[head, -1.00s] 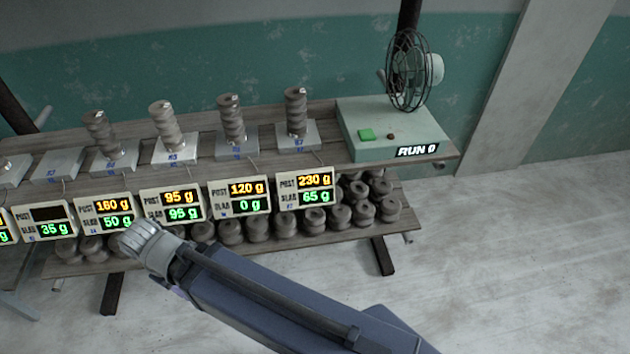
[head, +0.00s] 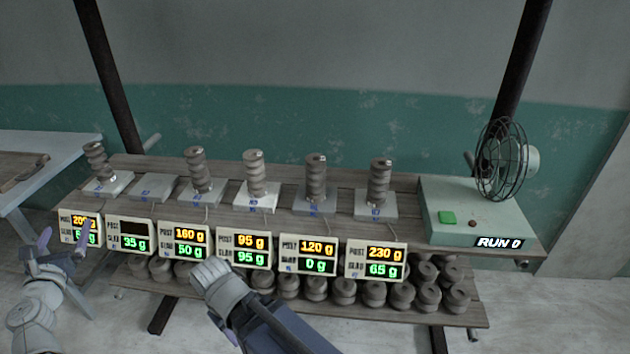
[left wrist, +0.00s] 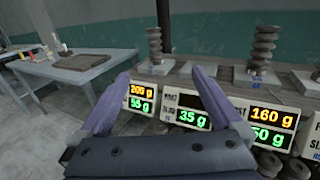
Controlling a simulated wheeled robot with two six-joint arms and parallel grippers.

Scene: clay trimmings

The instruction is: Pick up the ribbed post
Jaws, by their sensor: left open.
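Several grey-brown ribbed posts stand upright on scale slabs along the bench: far-left post (head: 96,160), then others (head: 197,172), (head: 254,172), (head: 317,178) and (head: 380,182). The second slab (head: 154,188) is bare, and its display (head: 130,236) has a blank post line over 35 g. My left gripper (head: 63,238) is open and empty, in front of the far-left display. In the left wrist view, the far-left post (left wrist: 155,45) and the 160 g post (left wrist: 263,48) stand beyond its spread fingers (left wrist: 161,75).
Displays line the bench front, from 200 g (head: 80,226) to 230 g (head: 375,262). A fan (head: 503,160) stands on a green box (head: 465,200) reading RUN 0. Ringed pieces (head: 345,291) fill the lower shelf. A side table (head: 50,145) stands at left.

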